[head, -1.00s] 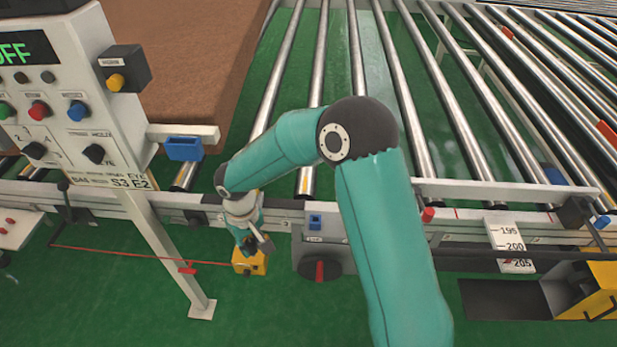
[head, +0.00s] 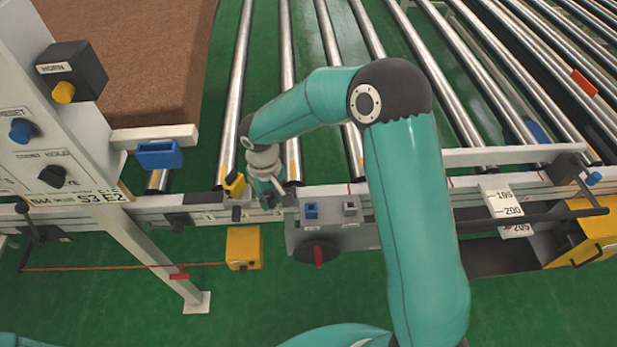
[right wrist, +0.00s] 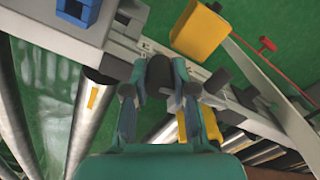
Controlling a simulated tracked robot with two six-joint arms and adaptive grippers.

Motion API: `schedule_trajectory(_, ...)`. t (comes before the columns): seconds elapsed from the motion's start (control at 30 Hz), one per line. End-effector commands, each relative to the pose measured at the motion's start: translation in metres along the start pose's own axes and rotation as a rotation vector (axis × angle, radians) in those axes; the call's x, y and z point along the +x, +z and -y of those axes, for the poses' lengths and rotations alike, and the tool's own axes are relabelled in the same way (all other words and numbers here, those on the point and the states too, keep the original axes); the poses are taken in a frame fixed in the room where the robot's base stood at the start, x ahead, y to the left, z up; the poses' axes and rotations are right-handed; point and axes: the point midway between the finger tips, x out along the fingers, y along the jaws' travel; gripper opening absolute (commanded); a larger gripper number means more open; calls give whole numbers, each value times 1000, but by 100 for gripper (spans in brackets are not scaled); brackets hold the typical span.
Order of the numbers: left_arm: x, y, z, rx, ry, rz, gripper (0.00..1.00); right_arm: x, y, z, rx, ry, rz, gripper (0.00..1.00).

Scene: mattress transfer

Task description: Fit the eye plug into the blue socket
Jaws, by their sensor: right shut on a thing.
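My right gripper (head: 272,200) is shut on a small dark cylindrical thing, taken as the eye plug, which shows between the fingertips in the right wrist view (right wrist: 160,72). In the head view the fingers mostly hide it. The blue socket (head: 311,211) is on the grey block at the front rail, just right of the gripper and apart from it. It also shows at the upper left in the right wrist view (right wrist: 78,10). My left gripper does not show.
A grey socket (head: 350,209) sits right of the blue one. A yellow and black part (head: 234,185) is close left of the gripper. A yellow box (head: 243,247) with a red cord hangs below the rail. A control post (head: 60,130) stands left; metal rollers (head: 287,90) lie behind.

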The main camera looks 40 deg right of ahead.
Motion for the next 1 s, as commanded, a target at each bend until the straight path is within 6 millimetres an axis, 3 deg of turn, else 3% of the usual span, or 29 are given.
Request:
schedule_trajectory(0.17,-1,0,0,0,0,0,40,-2,3,-6,-14,0,-1,0)
schedule_trajectory(0.37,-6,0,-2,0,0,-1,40,-10,8,-15,-219,-1,-1,0)
schedule_trajectory(0.57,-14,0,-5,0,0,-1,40,-25,16,-30,-651,-1,-1,0)
schedule_trajectory(1.0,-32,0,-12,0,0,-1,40,-60,41,-62,-1759,-2,-3,0)
